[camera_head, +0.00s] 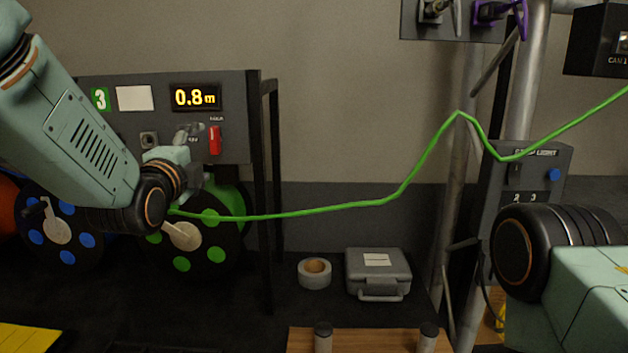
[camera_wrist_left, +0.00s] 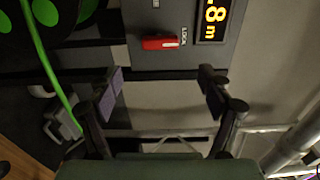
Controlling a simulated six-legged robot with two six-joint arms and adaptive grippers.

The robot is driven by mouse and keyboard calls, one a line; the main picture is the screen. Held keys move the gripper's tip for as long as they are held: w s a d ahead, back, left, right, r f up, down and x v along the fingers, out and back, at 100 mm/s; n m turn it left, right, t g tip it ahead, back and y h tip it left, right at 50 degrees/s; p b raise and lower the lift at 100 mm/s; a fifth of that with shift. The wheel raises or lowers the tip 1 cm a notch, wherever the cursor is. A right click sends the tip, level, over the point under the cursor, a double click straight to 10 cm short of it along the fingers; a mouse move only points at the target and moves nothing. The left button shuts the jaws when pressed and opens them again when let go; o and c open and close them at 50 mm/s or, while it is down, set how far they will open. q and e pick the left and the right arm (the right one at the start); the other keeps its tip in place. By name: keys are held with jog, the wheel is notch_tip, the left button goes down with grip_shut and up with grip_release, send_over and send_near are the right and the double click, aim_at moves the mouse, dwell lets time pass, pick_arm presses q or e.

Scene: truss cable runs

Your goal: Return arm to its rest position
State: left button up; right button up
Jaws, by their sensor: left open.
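My left arm comes in from the left in the head view, and its gripper (camera_head: 192,136) is small and partly hidden by the wrist, in front of the reel panel (camera_head: 240,95). The left wrist view shows my left gripper (camera_wrist_left: 163,90) with its two fingers wide apart and nothing between them. A red lock lever (camera_wrist_left: 160,43) on the panel lies beyond the fingers; it also shows in the head view (camera_head: 215,140). My right arm shows at the lower right of the head view, but its gripper is out of frame.
A green cable (camera_head: 330,207) runs from the green-dotted reel (camera_head: 215,254) rightward past the truss pole (camera_head: 455,160) and out of frame. A grey case (camera_head: 378,271) and tape roll (camera_head: 315,273) sit on the floor. A switch box (camera_head: 548,160) stands behind my right arm.

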aim_at(211, 142)
pick_arm(q)
jog(key=w, duration=0.8)
jog(key=shift+d, duration=0.15)
jog(key=shift+w, duration=0.3)
jog(key=shift+n+p, duration=0.55)
jog(key=shift+n, duration=0.45)
jog(key=shift+s+r+n+p, duration=0.15)
jog(key=shift+n+p, duration=0.15)
jog(key=shift+n, duration=0.3)
jog(key=shift+s+r+n+p, duration=0.15)
jog(key=shift+n+p, duration=0.1)
jog(key=shift+n, duration=0.35)
jog(key=n, duration=0.1)
jog(key=n+p, duration=0.1)
jog(key=n, duration=0.1)
jog(key=shift+w+f, duration=0.15)
jog(key=shift+w, duration=0.2)
jog(key=n, duration=0.1)
jog(key=n+p, duration=0.2)
jog(key=shift+s+a, duration=0.25)
jog(key=shift+s, duration=0.05)
jog(key=n, duration=0.1)
jog(key=n+p, duration=0.1)
jog(key=n, duration=0.1)
jog(key=shift+w+a+p, duration=0.1)
jog(key=shift+w+p, duration=0.15)
jog(key=shift+p, duration=0.05)
jog(key=shift+s+n+p, duration=0.2)
jog(key=shift+n+p, duration=0.3)
jog(key=shift+n, duration=0.7)
